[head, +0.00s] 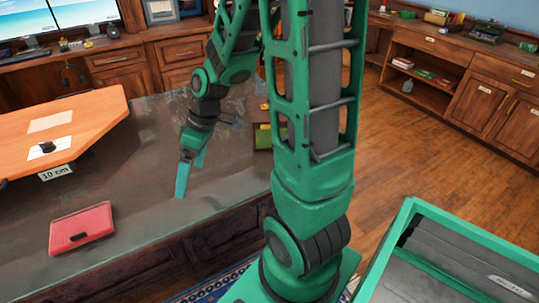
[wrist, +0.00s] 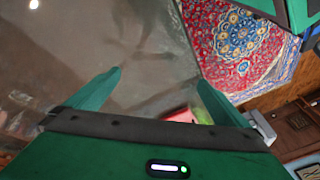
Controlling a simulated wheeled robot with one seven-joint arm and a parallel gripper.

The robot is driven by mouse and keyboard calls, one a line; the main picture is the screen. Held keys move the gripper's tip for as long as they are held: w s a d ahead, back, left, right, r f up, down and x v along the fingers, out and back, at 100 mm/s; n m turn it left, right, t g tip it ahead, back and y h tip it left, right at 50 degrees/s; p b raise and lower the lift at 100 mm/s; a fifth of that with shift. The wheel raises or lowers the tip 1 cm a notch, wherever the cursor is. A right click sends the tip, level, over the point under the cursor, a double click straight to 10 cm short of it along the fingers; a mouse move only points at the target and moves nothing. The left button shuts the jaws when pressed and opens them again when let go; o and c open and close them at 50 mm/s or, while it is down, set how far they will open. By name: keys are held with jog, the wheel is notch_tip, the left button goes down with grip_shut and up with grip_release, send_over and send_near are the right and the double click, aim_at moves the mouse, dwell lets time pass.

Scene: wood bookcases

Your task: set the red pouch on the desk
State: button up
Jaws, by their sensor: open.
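The red pouch (head: 82,228), flat with a dark clasp, lies on the grey top of the desk (head: 140,215) near its front left part. My gripper (head: 187,178) is over the desk, to the right of the pouch and apart from it, with its fingers pointing down. In the wrist view my gripper (wrist: 159,76) has its two fingers spread with nothing between them. A small red patch (wrist: 180,115) shows by the right finger there; I cannot tell whether it is the pouch.
An orange board (head: 85,120) marked "10 cm" occupies the desk's left side. A green-rimmed bin (head: 450,232) stands at the lower right. Wooden cabinets (head: 490,88) line the back right, with open floor (head: 420,145) before them. A patterned rug (wrist: 240,45) shows in the wrist view.

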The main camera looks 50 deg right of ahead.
jog(key=s+d+r+m+h, duration=0.1)
jog(key=s+d+r+m, duration=0.2)
jog(key=s, duration=0.3)
jog(key=s+d+r+m+g+h, duration=0.1)
jog(key=s+d+r+m, duration=0.2)
jog(key=s, duration=0.4)
jog(key=s+d+r+m+h, duration=0.1)
jog(key=s+d+r+m, duration=0.2)
jog(key=s+d+m, duration=0.2)
jog(key=shift+s+d+m+g+h, duration=0.15)
jog(key=shift+s+m+g+h, duration=0.2)
jog(key=shift+s+m, duration=0.5)
jog(key=shift+w, duration=0.25)
